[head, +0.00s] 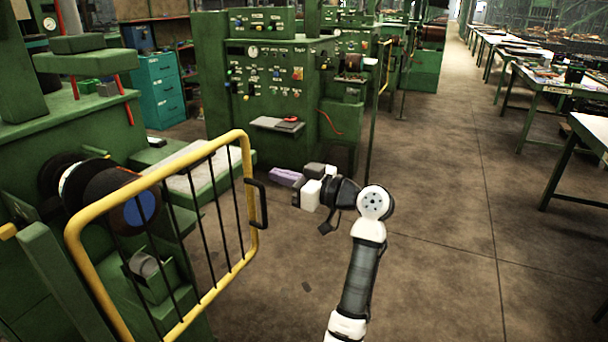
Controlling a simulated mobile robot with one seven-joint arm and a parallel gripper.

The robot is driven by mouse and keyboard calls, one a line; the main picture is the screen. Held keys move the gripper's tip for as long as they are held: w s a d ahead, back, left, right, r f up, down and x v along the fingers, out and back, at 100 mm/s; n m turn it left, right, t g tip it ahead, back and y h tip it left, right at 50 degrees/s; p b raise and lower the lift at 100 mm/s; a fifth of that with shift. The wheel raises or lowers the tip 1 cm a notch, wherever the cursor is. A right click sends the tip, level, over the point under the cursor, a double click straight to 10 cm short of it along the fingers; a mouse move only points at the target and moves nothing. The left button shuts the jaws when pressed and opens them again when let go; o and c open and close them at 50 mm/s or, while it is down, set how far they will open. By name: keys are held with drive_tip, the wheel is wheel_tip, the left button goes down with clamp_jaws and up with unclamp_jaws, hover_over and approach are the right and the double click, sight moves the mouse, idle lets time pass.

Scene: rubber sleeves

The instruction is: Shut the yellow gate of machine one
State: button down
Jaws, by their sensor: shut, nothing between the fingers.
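The yellow gate (158,182), a tube frame with black upright bars, stands in front of the green machine (50,160) at the left. Its black handle (262,204) is on the gate's right-hand upright. Parts of the machine, including a dark roller with a blue end (141,209), show through the bars. How far the gate stands from its closed position is hard to tell. My gripper (288,178) is shut and empty, to the right of the gate's upper right corner and handle. It appears apart from the handle. Its fingertips are small and partly unclear.
Another green machine (265,85) with a control panel stands behind, with a small grey shelf (283,124) at its front. A teal drawer cabinet (160,90) is at the back left. Green worktables (550,85) line the right. The brown floor (450,230) between is clear.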

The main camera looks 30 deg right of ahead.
drive_tip(key=p+x, duration=0.1)
drive_tip(key=x, duration=0.3)
drive_tip(key=shift+w+a, duration=0.15)
drive_tip(key=shift+w, duration=0.15)
